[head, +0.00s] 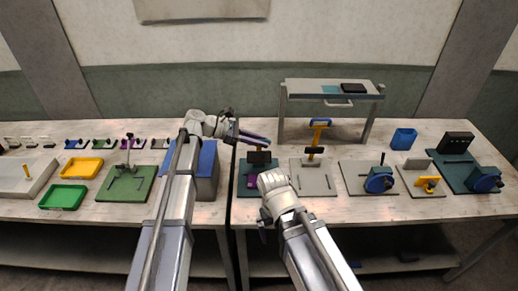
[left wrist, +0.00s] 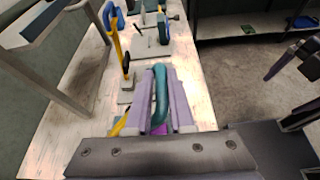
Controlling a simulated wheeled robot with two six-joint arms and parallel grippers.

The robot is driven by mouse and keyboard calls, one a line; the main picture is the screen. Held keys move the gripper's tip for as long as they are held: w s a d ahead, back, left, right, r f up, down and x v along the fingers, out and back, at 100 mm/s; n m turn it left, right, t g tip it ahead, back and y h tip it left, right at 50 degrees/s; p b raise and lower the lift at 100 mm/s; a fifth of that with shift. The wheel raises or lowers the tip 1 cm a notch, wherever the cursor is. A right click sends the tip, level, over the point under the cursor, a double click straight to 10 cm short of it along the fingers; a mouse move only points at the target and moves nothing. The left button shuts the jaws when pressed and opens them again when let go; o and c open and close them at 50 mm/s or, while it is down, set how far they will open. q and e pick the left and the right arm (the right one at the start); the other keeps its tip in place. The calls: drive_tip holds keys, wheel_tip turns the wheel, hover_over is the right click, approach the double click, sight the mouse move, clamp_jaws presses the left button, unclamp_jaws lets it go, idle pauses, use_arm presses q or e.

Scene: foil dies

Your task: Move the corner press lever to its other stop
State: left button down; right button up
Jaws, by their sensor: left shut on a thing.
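The corner press stands on a dark teal base plate (head: 245,190) near the middle of the bench, with a black block (head: 259,157) and a magenta part (head: 252,182). My left gripper (head: 256,136) reaches over it from the left. In the left wrist view my left gripper (left wrist: 160,100) is shut on the teal lever handle (left wrist: 160,88), which lies between its two lavender fingers. In the head view the fingers hide most of this handle.
A press with a yellow lever (head: 317,137) and blue grip stands just right. Blue-wheeled fixtures (head: 379,181) stand farther right. A raised shelf (head: 300,88) is behind. A blue-topped box (head: 208,160), green tray (head: 63,197) and yellow tray (head: 82,168) are left.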

use_arm(q)
drive_tip(key=w+r+p, duration=0.4)
drive_tip(key=w+r, duration=0.1)
drive_tip(key=w, duration=0.6)
drive_tip(key=shift+w+d, duration=0.25)
drive_tip(key=shift+w, duration=0.1)
drive_tip(key=shift+r, duration=0.15)
drive_tip(key=c, duration=1.2)
unclamp_jaws()
drive_tip(key=shift+w, duration=0.1)
drive_tip(key=shift+c, duration=0.2)
drive_tip(key=o, duration=0.3)
drive_tip(key=shift+w+d, duration=0.1)
drive_tip(key=shift+o, duration=0.5)
drive_tip(key=shift+a, duration=0.2)
drive_tip(key=p+v, duration=0.3)
drive_tip(key=v, duration=0.4)
drive_tip(key=shift+a, duration=0.35)
